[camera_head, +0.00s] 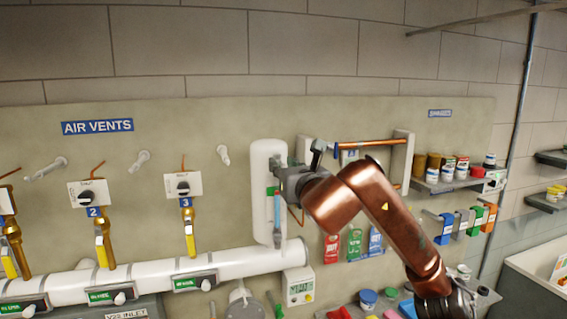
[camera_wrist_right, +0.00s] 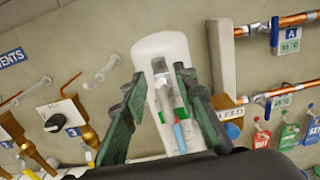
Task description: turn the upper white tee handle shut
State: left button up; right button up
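A white upright cylinder (camera_head: 262,210) stands on the panel and also shows in the wrist view (camera_wrist_right: 150,45). A slim gauge with a blue lower part (camera_wrist_right: 178,135) runs down its front. A pale grey-white fitting (camera_wrist_right: 160,72) sits at the gauge's upper end, seemingly the upper tee handle; its exact turn is hard to tell. My right gripper (camera_wrist_right: 160,98) is open, its two dark green fingers spread on either side of the fitting and gauge. No contact is visible. In the head view my right gripper (camera_head: 281,180) is at the cylinder's right side, partly hiding it. My left gripper is not in view.
A copper pipe (camera_head: 372,142) with a dark lever runs close to my right wrist. A white horizontal pipe (camera_head: 150,273) crosses below. Yellow-handled brass valves (camera_head: 190,238) stand to the left. Shelves with jars (camera_head: 447,186) and hanging tags (camera_head: 333,248) are to the right.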

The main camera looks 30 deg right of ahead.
jog(key=shift+c, duration=0.2)
grip_shut()
dwell(0.3)
jog(key=f+m+b, duration=0.1)
jog(key=m+b, duration=0.3)
jog(key=m, duration=0.2)
jog(key=d+m+b, duration=0.1)
jog(key=m+b, duration=0.4)
jog(key=m, duration=0.1)
jog(key=d+f+m+b, duration=0.1)
jog(key=m+b, duration=0.4)
jog(key=shift+s+d+f+m, duration=0.2)
jog(key=shift+s+f+m, duration=0.1)
jog(key=shift+m, duration=0.1)
jog(key=shift+b, duration=0.3)
jog(key=shift+o, duration=0.2)
grip_release()
